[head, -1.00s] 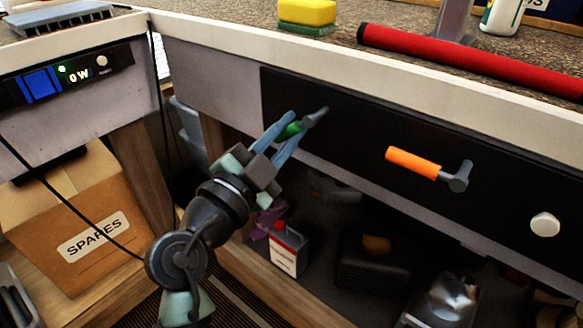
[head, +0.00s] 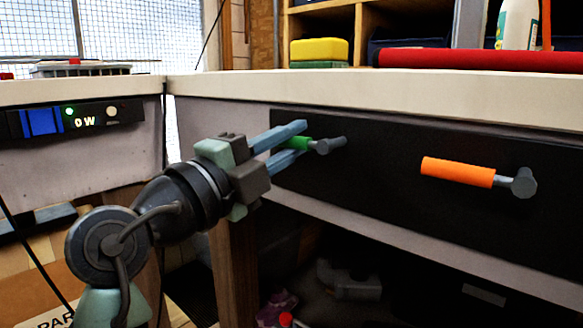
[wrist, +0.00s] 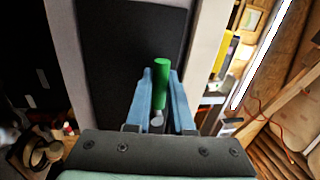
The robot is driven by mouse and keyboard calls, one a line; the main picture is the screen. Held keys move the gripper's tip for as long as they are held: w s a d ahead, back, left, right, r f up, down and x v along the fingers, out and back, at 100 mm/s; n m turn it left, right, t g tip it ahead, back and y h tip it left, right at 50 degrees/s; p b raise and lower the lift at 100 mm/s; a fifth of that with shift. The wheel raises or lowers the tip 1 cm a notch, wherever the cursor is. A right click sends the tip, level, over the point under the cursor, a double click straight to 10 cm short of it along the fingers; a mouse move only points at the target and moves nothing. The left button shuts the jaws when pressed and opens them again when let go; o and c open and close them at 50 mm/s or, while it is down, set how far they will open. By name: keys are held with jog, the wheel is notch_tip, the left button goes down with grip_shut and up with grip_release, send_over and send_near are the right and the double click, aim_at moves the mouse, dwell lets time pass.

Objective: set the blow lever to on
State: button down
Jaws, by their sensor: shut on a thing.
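A dark panel (head: 385,150) under the bench top carries two levers. The green-handled lever (head: 299,144) is at the left, its handle pointing left from a grey pivot (head: 329,146). The orange-handled lever (head: 457,171) is to the right, its handle also pointing left, untouched. I see no readable label telling which is the blow lever. My gripper (head: 302,141) is shut on the green handle, with one blue finger above and one below it.
The pale bench edge (head: 400,97) runs above the panel. A red roll (head: 470,58) and a yellow-green sponge (head: 320,52) are on the bench. A unit with a blue switch (head: 41,122) reads "0 W" at the left. A cardboard box (head: 30,285) stands low left.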

jog(key=shift+r+m, duration=0.15)
jog(key=shift+m, duration=0.25)
jog(key=c, duration=0.8)
grip_release()
jog(key=p+v, duration=0.3)
jog(key=v, duration=1)
jog(key=shift+p, duration=0.4)
